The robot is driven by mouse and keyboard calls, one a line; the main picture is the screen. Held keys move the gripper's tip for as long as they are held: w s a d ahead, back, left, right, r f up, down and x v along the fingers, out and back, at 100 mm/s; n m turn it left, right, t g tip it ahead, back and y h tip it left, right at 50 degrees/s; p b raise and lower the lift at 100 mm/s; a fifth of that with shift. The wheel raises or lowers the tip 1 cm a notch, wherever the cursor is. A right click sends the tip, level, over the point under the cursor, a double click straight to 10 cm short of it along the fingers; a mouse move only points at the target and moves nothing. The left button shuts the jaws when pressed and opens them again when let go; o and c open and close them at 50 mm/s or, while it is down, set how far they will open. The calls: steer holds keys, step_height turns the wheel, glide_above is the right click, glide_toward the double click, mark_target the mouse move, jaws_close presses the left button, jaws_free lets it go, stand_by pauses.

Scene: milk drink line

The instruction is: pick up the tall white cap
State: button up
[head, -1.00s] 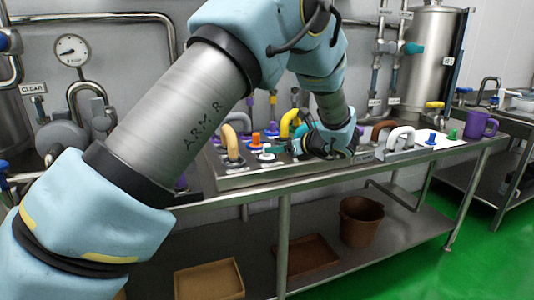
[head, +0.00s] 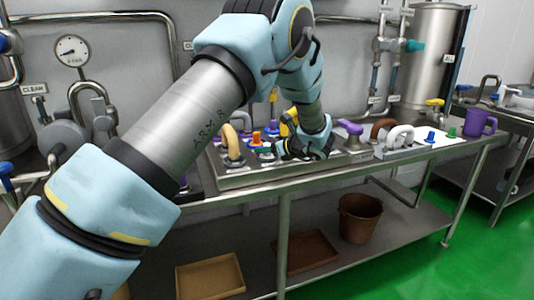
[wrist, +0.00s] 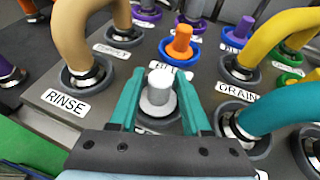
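The tall white cap (wrist: 158,92) stands upright in a dark ring on the grey panel, in the middle of the wrist view. It has a narrow top and a wider base. My gripper (wrist: 161,88) has two teal fingers, one on each side of the cap, with a small gap visible on both sides. The gripper is open and not closed on the cap. In the head view my gripper (head: 305,147) is low over the panel (head: 240,178), and I cannot clearly make out the white cap there.
An orange cap (wrist: 180,42) on a blue ring stands just behind the white cap. A beige curved hose (wrist: 75,40) rises on the left by the RINSE label. A yellow hose (wrist: 262,40) and a teal hose (wrist: 268,112) stand close on the right.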

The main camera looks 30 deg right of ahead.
jaws_close()
stand_by(0.4)
